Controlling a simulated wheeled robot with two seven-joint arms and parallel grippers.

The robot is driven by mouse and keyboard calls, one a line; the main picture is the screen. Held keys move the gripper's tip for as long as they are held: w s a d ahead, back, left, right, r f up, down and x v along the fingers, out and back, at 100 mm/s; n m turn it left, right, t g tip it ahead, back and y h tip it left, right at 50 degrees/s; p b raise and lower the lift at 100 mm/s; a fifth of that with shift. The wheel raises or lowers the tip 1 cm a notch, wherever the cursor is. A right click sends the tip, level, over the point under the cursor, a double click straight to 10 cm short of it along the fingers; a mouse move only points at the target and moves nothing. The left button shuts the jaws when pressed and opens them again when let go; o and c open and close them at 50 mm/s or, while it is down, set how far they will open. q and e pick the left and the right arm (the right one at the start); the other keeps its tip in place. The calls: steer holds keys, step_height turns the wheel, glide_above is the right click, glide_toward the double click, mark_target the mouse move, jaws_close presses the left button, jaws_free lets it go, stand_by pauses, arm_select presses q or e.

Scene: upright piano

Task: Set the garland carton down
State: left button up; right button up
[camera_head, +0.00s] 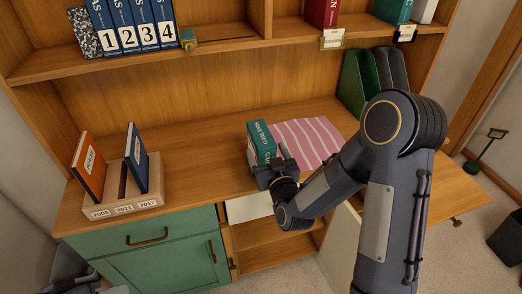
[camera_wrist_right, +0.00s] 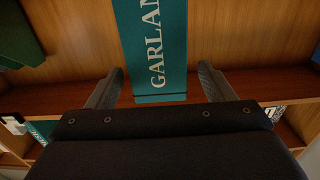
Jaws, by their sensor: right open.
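The teal garland carton (camera_head: 262,142) stands on the wooden desk top beside the left edge of a pink-striped mat (camera_head: 318,128). Its lower front is partly hidden by my right gripper (camera_head: 274,168), which is at its near side. In the right wrist view the carton (camera_wrist_right: 152,45) shows its white lettering and lies between the two fingers of my right gripper (camera_wrist_right: 161,72). The fingers are open, with a visible gap on each side of the carton. I cannot tell exactly how its base meets the mat. My left gripper is not in view.
A wooden holder (camera_head: 120,205) with an orange binder (camera_head: 88,165) and a blue binder (camera_head: 137,165) stands at the desk's left. Green and grey file holders (camera_head: 360,80) stand at the back right. A shelf with numbered blue volumes (camera_head: 135,25) runs above. Desk between holder and carton is clear.

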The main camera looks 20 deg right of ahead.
steer(key=w, duration=0.1)
steer(key=w+p, duration=0.1)
steer(key=w, duration=0.3)
steer(key=shift+w+f+p, duration=0.15)
steer(key=shift+f+p, duration=0.15)
steer(key=shift+c, duration=0.2)
steer(key=shift+r, duration=0.1)
steer(key=c, duration=1.3)
